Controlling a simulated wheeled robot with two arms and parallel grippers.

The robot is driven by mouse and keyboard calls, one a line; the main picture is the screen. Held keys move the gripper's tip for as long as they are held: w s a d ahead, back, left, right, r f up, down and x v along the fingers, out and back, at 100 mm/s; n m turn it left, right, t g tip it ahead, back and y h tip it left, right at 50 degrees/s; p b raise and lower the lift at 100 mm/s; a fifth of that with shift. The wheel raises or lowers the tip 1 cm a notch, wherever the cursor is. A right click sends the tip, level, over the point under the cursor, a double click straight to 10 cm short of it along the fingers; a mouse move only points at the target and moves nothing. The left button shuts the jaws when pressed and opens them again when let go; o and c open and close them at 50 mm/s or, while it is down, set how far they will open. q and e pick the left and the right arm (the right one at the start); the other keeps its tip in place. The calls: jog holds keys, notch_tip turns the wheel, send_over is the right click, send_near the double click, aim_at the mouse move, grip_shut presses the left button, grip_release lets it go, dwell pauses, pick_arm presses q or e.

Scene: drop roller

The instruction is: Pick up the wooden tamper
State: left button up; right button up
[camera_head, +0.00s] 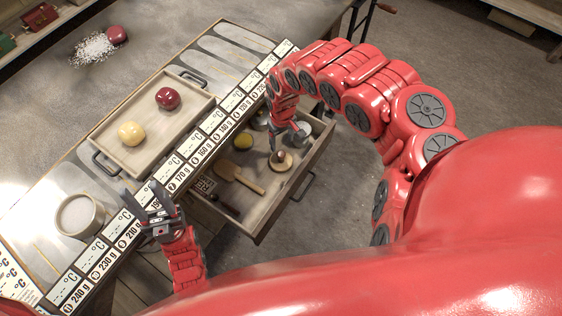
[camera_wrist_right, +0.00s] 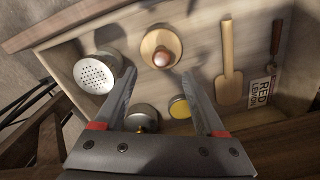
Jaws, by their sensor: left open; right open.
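The wooden tamper, a round pale wooden disc with a reddish-brown knob, lies in the open drawer (camera_head: 262,232). In the head view the tamper (camera_head: 281,166) is near the drawer's right side. In the right wrist view the tamper (camera_wrist_right: 150,43) is just beyond the fingertips, with its knob facing the camera. My right gripper (camera_head: 287,139) is over the drawer, open and empty; its two fingers also show in the right wrist view (camera_wrist_right: 159,77). They do not touch the tamper. My left gripper (camera_head: 145,197) is open and empty, above the table's front edge, left of the drawer.
Beside the tamper are a perforated metal shaker (camera_wrist_right: 95,74), a wooden spatula (camera_wrist_right: 229,70), a yellow-topped tin (camera_wrist_right: 180,107) and a metal container (camera_wrist_right: 142,116). The drawer walls are close around them.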

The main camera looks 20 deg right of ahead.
notch_tip(320, 180, down, 2)
jog(key=shift+w+a+f, duration=0.1)
jog(key=shift+f, duration=0.1)
jog(key=shift+w+f, duration=0.1)
jog(key=shift+f, duration=0.2)
jog(key=shift+s+f, duration=0.2)
jog(key=shift+f, duration=0.1)
jog(key=shift+a+f+p, duration=0.2)
jog(key=shift+f+p, duration=0.3)
jog(key=shift+f, duration=1.45)
jog(key=shift+d+f, duration=0.15)
jog(key=shift+f, duration=0.65)
grip_shut()
